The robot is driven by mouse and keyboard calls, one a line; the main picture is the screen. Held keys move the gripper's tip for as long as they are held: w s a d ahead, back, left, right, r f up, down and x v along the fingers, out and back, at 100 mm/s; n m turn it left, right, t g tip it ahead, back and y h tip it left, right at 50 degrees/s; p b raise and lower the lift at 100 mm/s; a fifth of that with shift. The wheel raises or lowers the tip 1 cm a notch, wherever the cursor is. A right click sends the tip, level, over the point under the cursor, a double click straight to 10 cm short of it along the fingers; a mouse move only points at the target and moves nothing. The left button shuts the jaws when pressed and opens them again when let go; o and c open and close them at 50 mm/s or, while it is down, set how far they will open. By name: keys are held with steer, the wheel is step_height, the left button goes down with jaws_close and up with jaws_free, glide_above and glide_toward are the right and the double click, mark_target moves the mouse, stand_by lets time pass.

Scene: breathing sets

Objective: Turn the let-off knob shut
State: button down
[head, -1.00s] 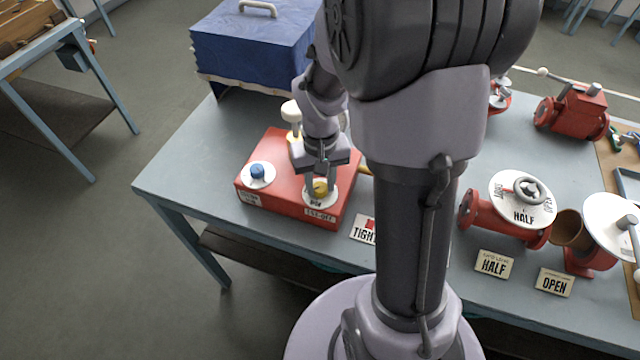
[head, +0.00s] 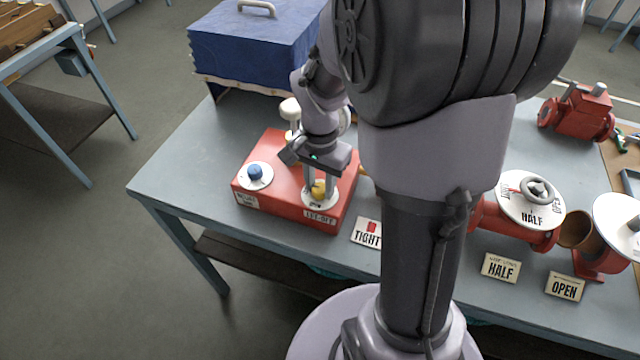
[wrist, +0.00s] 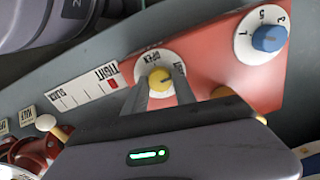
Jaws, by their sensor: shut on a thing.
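The let-off knob (head: 318,190) is yellow and sits on a white dial (head: 320,203) at the front right of a red box (head: 285,190) with a LET-OFF label. It also shows in the wrist view as a yellow knob (wrist: 160,80) on a white dial with OPEN lettering. My gripper (head: 320,187) points down over the dial and is shut on the knob, a finger on either side. The fingers hide part of the dial, and I cannot read the knob's setting.
A blue knob (head: 255,171) on a numbered dial is at the box's left. A pale round-topped post (head: 290,108) stands behind my gripper. A TIGHT card (head: 367,233) lies to the right. Red valves (head: 520,215) stand further right, and a blue-covered case (head: 250,45) is behind.

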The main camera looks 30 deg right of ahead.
mark_target(320, 187)
steer(key=shift+m, duration=0.3)
stand_by(0.4)
steer(key=c, duration=1)
jaws_free()
step_height(320, 187, up, 18)
steer(key=p, duration=0.5)
steer(key=shift+f, duration=0.25)
steer(key=s+a+f+n+t+b, duration=0.2)
steer(key=s+a+f+b, duration=0.1)
steer(key=a+b, duration=0.1)
steer(key=s+a+f+n+t+y+b, duration=0.1)
steer(key=s+a+f+n+t+b, duration=0.1)
steer(key=s+a+f+n+b, duration=0.1)
steer(key=s+a+f+n+t+y+b, duration=0.1)
steer(key=s+a+f+n+b, duration=0.2)
steer(key=s+a+f+b, duration=0.1)
steer(key=shift+s+a+f+t+b, duration=0.1)
steer(key=shift+s+a+t+b, duration=0.1)
steer(key=shift+s+a+b, duration=0.55)
steer(key=shift+a+f+t+b, duration=0.15)
steer(key=shift+a+b, duration=0.3)
steer(key=shift+a, duration=0.7)
